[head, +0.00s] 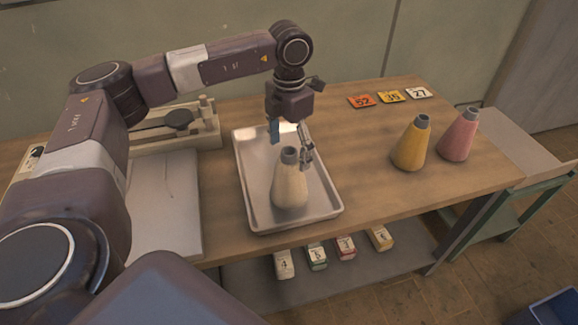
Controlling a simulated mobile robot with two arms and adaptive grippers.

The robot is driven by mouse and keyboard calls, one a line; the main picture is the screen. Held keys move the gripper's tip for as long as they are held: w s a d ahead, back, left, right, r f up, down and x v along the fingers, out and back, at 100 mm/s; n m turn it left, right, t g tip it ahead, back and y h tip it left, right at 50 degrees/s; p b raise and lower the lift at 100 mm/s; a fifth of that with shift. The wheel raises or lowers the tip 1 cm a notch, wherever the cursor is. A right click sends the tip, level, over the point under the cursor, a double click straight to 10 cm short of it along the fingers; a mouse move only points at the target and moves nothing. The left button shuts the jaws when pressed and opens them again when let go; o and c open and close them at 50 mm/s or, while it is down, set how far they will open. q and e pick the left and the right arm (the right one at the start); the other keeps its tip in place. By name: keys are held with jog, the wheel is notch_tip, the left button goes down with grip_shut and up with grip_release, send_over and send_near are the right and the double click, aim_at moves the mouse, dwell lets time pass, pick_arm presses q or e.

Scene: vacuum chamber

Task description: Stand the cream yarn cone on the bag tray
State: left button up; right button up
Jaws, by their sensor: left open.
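The cream yarn cone (290,188) stands upright on the metal bag tray (325,215), its grey tip (290,155) pointing up. My left gripper (289,145) is open, pointing down over the tray, close to the cone's tip. One finger is to the left of the tip and the other to the right of it. I cannot tell whether either finger touches the cone. My right gripper does not show.
A yellow cone (411,147) and a pink cone (459,137) stand at the right of the wooden table (370,185). Number cards (390,96) lie behind them. A sealing device (180,130) and a pale board (165,200) are left of the tray. Small labelled blocks (345,247) sit on the lower shelf.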

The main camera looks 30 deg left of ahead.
pick_arm(q)
notch_tip(320, 180, up, 5)
jog(key=shift+r+b, duration=0.1)
jog(key=shift+b, duration=0.25)
dwell(0.4)
